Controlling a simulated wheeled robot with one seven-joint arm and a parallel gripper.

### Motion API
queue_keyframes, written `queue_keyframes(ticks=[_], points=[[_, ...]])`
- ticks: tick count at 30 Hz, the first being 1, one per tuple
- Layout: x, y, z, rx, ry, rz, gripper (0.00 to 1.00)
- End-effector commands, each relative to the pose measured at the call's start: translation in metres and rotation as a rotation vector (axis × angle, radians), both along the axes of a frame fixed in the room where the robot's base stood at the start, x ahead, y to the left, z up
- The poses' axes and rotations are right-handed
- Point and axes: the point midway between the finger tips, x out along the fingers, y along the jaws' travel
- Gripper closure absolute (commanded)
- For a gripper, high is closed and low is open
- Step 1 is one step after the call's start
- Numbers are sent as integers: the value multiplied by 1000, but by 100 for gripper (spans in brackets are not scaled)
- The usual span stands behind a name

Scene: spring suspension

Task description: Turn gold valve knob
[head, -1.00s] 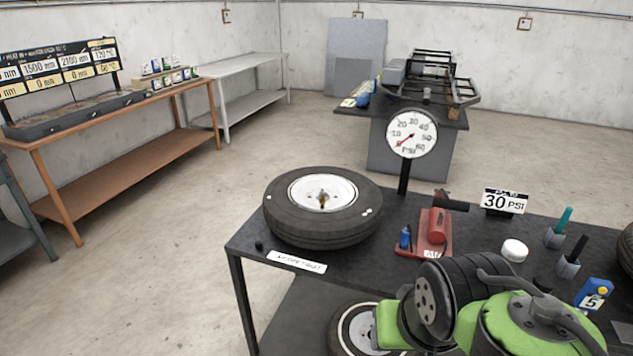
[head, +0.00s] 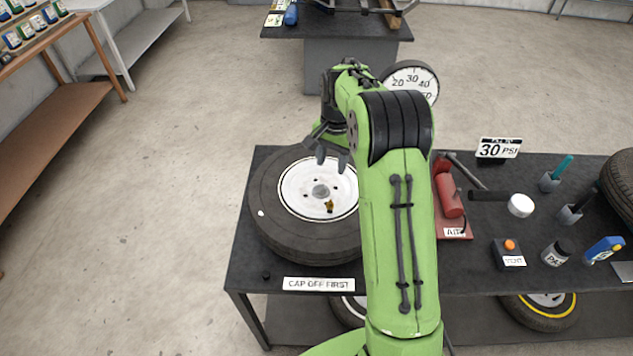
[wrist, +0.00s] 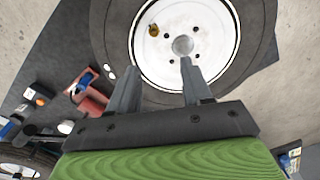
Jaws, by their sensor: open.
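The gold valve knob (head: 330,206) is a small brassy piece on the white wheel hub, just below the hub's centre in the head view. In the wrist view the gold knob (wrist: 154,30) is up and left of the hub's centre hole. The wheel lies flat on the dark table, its black tire (head: 275,215) around the white rim. My gripper (head: 332,160) is open and empty above the far part of the wheel, apart from the knob. In the wrist view its two fingers (wrist: 157,80) point toward the wheel, with the knob beyond them.
A "CAP OFF FIRST" label (head: 318,284) and a small black cap (head: 266,275) lie at the table's front edge. A red air pump (head: 450,195) stands right of my arm. The pressure gauge (head: 410,80) rises behind the wheel. An orange-buttoned box (head: 509,252) is farther right.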

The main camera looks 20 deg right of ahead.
Motion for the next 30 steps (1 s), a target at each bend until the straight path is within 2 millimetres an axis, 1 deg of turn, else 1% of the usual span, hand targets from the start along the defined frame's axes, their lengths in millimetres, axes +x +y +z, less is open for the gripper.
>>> queue_keyframes(ticks=[5,12,15,18,22,30], points=[[-1,1,-38,1,7,0,51],[0,3,-98,1,7,2,51],[1,3,-121,0,6,2,51],[1,4,-139,0,4,2,51],[2,4,-152,-1,1,3,51],[2,4,-155,-1,-1,3,51]])
